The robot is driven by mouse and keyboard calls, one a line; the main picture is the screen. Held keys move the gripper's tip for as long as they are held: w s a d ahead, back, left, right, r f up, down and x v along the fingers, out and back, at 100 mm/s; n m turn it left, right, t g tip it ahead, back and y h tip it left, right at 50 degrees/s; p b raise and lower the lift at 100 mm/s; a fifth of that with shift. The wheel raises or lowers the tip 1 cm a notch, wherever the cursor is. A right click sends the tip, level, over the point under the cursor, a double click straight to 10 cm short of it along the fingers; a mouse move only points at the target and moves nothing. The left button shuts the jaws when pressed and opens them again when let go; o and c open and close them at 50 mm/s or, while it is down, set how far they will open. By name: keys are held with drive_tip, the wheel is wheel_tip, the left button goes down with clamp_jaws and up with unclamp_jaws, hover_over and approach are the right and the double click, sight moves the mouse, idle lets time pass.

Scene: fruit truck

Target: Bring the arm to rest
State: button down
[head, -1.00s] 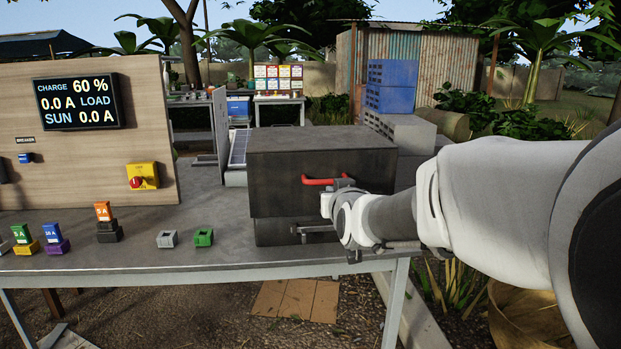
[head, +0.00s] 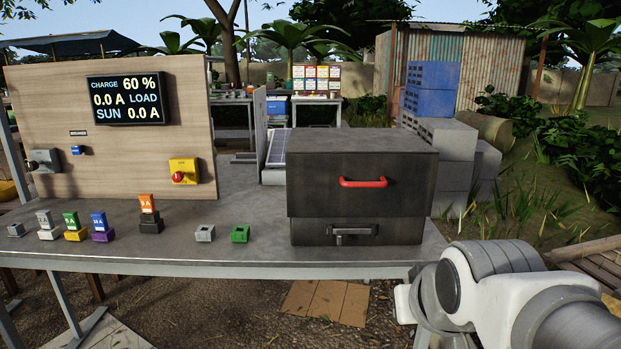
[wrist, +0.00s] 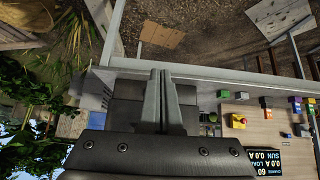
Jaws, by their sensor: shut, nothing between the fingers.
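My gripper (wrist: 161,76) shows in the wrist view with its two grey fingers together and nothing between them. In the head view my arm (head: 490,290) is folded low at the right, in front of the table's right end; the fingers cannot be made out there. The dark box (head: 345,185) with a red handle (head: 363,182) stands on the table, apart from my arm. Its lid is down, and a grey latch (head: 352,234) shows on its lower front.
The grey table (head: 200,255) carries a panel (head: 45,110) with a display (head: 126,98), a yellow switch (head: 184,171) and several coloured fuse blocks. Grey blocks (head: 443,140) stand behind the box at right.

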drive_tip(key=s+f+g, duration=0.2)
drive_tip(key=s, duration=0.5)
wheel_tip(320, 180, up, 22)
drive_tip(key=s+p, duration=0.1)
drive_tip(key=p, duration=2.1)
drive_tip(key=shift+s+d+g, duration=0.3)
drive_tip(key=shift+d, duration=0.05)
